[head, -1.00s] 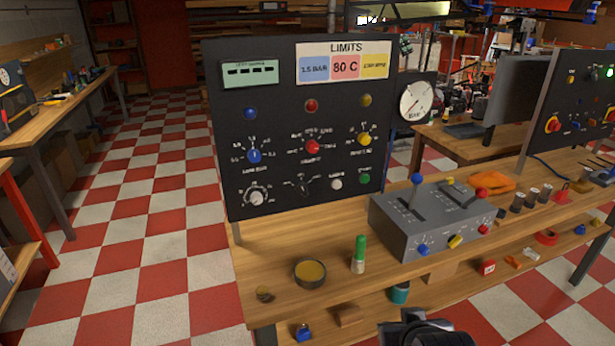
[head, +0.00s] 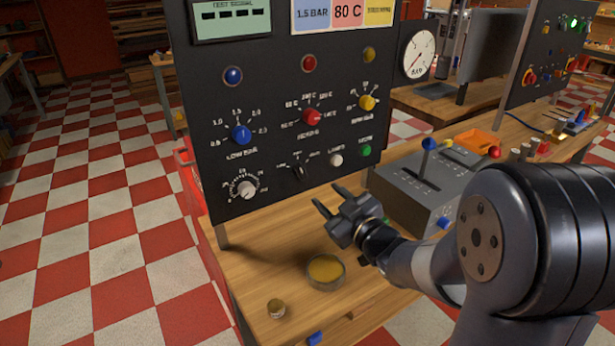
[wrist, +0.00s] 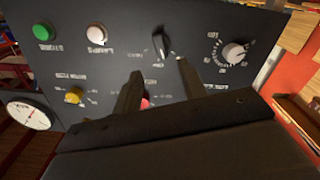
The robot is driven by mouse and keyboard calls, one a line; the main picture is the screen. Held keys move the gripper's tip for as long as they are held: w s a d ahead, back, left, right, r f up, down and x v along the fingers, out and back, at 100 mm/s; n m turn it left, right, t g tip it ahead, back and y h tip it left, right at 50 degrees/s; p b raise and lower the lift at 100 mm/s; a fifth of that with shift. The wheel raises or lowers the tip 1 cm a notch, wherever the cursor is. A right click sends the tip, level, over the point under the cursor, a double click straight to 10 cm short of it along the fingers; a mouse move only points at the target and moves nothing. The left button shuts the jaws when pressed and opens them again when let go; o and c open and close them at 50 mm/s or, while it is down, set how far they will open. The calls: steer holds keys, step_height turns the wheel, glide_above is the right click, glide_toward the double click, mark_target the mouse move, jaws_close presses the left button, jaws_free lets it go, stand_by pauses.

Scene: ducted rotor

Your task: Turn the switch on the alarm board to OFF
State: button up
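The alarm board (head: 265,100) is an upright black panel with coloured lamps and knobs. A small black switch (head: 298,170) sits in its bottom row, between a white dial and a white button; its labels are too small to read. The switch also shows in the wrist view (wrist: 161,44), where the board appears upside down. My gripper (head: 329,196) is open and empty, just in front of the board's lower part, to the lower right of the switch. In the wrist view the fingertips (wrist: 158,68) point at the panel, with the switch beyond their gap, apart from them.
A white dial (head: 246,189) and a white button (head: 336,160) flank the switch, with a green button (head: 366,150) farther right. A grey lever box (head: 405,195) stands right of my gripper. A round yellow-filled dish (head: 326,270) lies on the wooden bench below.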

mark_target(303, 174)
steer(key=p+x, duration=0.1)
steer(key=x, duration=0.8)
steer(key=shift+w+a, duration=0.2)
steer(key=shift+w, duration=0.05)
jaws_close()
